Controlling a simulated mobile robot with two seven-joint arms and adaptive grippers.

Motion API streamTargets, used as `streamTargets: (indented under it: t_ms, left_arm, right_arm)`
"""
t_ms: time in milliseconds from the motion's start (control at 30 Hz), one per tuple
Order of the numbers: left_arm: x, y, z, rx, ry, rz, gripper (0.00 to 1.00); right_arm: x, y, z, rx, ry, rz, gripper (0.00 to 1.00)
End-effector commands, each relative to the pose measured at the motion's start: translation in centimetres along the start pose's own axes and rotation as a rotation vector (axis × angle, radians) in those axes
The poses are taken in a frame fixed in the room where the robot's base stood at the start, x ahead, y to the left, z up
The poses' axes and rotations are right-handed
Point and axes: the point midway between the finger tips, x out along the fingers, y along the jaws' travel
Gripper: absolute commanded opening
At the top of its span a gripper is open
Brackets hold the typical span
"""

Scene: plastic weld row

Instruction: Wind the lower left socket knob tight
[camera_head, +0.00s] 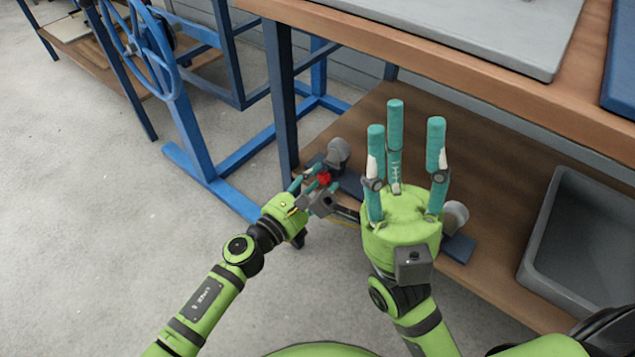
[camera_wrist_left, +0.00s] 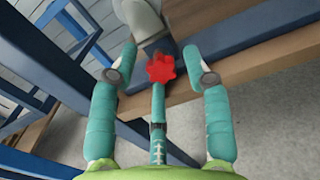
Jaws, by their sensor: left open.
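The red lobed knob (camera_head: 324,179) sits on a grey socket fitting (camera_head: 338,151) with a dark blue base, on the lower shelf near the blue table leg. My left gripper (camera_head: 314,184) is at the knob, fingers spread. In the left wrist view the knob (camera_wrist_left: 161,68) shows between the two side fingertips, with gaps on both sides, above the tip of the middle finger. I cannot tell whether the middle finger touches it. My right gripper (camera_head: 405,135) is open and empty, its three teal fingers pointing up in front of the shelf.
A second grey round fitting (camera_head: 456,215) is partly hidden behind my right gripper. A grey bin (camera_head: 575,235) stands on the lower shelf (camera_head: 490,165) at right. The wooden tabletop (camera_head: 480,70) overhangs the shelf. A blue frame with a handwheel (camera_head: 140,40) stands left; floor is clear.

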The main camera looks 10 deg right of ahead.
Motion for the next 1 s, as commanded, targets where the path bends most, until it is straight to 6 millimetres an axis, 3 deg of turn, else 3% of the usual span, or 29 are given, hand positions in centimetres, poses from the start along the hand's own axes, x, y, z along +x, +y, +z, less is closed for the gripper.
streamTargets:
  t_ms: [267,700,1000]
  left_arm:
    - [-0.7,0.1,-0.6,0.0,0.011,0.003,0.51]
    - [-6.8,0.0,-0.2,-0.001,0.005,0.001,0.51]
    - [-8.1,0.0,0.0,0.001,0.001,0.0,0.51]
  right_arm:
    - [-0.1,0.0,0.0,0.0,-0.001,-0.003,0.4]
    - [0.0,0.0,0.0,-0.001,0.0,-0.001,0.4]
    - [0.0,0.0,0.0,-0.001,0.0,0.0,0.4]
